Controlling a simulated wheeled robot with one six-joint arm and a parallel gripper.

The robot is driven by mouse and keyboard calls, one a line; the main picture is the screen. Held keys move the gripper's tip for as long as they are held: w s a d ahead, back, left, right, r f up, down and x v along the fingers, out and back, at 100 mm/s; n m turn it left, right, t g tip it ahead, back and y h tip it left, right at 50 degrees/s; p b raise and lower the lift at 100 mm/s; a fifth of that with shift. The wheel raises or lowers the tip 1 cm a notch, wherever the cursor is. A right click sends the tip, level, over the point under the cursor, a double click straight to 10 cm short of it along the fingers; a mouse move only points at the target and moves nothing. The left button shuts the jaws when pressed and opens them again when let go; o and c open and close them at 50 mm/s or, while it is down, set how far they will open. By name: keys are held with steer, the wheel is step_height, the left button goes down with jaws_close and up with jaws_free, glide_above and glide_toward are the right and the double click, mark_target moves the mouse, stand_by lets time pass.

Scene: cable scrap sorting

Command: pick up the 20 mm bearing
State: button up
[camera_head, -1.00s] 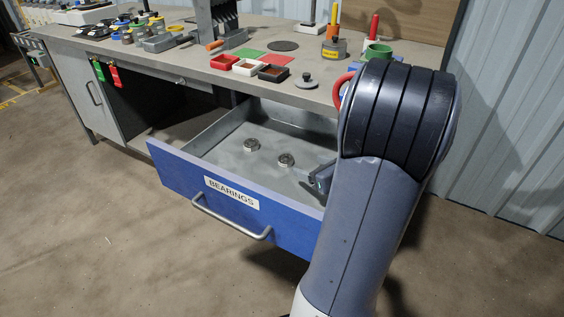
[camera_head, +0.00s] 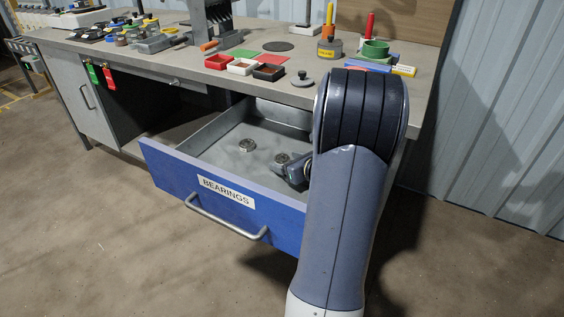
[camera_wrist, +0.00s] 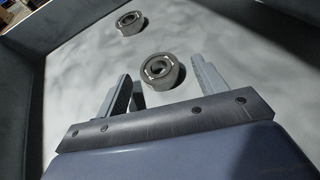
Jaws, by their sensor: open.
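Two metal ring bearings lie apart on the floor of the open drawer labelled BEARINGS (camera_head: 222,191). The left bearing (camera_head: 247,145) and the right bearing (camera_head: 282,158) look alike, and I cannot read a size on either. In the wrist view the nearer bearing (camera_wrist: 162,70) is ahead of and between my open fingers, and the other bearing (camera_wrist: 130,23) lies farther off to the upper left. My gripper (camera_wrist: 165,85) is open and empty inside the drawer. In the head view my gripper (camera_head: 294,172) is beside the right bearing, partly hidden by my arm.
The drawer's walls (camera_wrist: 34,100) surround my gripper. The drawer floor left of the bearings is clear.

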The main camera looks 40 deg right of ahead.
steer(key=shift+c, duration=0.2)
steer(key=c, duration=1.1)
steer(key=shift+r, duration=0.15)
